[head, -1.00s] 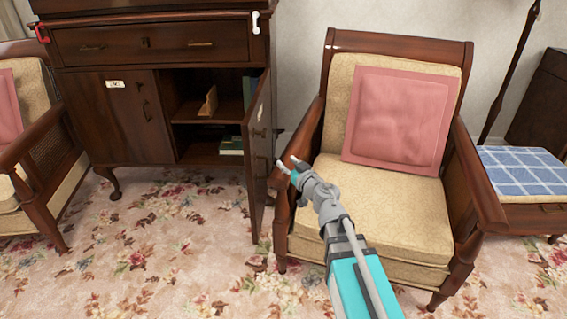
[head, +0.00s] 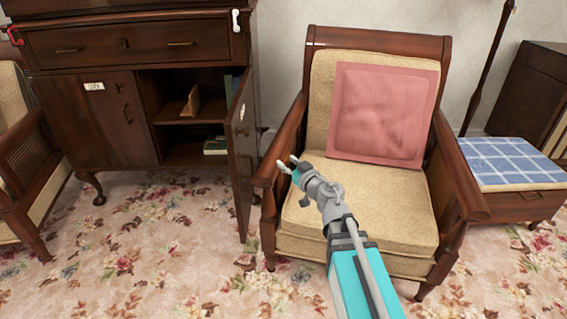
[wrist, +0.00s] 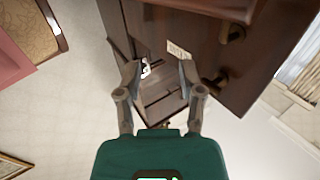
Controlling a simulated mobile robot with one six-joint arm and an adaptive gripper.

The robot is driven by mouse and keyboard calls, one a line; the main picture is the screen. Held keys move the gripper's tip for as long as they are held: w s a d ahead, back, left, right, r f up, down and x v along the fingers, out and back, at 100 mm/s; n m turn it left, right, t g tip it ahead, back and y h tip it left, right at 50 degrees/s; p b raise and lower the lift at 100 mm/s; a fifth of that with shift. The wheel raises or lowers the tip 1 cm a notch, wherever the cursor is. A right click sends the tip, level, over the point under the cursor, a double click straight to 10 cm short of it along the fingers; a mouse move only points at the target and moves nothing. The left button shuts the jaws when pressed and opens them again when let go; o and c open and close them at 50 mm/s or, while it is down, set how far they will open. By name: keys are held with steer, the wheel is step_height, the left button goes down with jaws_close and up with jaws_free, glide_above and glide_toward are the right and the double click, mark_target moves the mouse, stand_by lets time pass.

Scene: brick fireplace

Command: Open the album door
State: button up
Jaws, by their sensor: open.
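The dark wooden cabinet (head: 105,46) stands at the left in the head view. Its right door (head: 243,150) is swung wide open, showing shelves inside. This door carries a small pale label and dark handles; the label's words are unreadable. The left door (head: 108,140) is shut, with a white label and handle. My gripper (head: 287,163) is open and empty, right of the open door, in front of the armchair's left arm. In the wrist view the open fingers (wrist: 159,70) show against dark wood with a pale label (wrist: 178,50) and brass-coloured handles. Contact is not visible.
The armchair (head: 372,205) with a pink cushion (head: 384,115) stands close right of the open door. Books (head: 215,146) and a wooden holder (head: 190,102) sit on the shelves. Flowered carpet (head: 150,230) is free in front. A blue-checked stool (head: 508,162) stands at the right.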

steer(key=s+d, duration=0.1)
steer(key=d, duration=0.5)
steer(key=shift+s+d, duration=0.15)
stand_by(0.7)
stand_by(0.5)
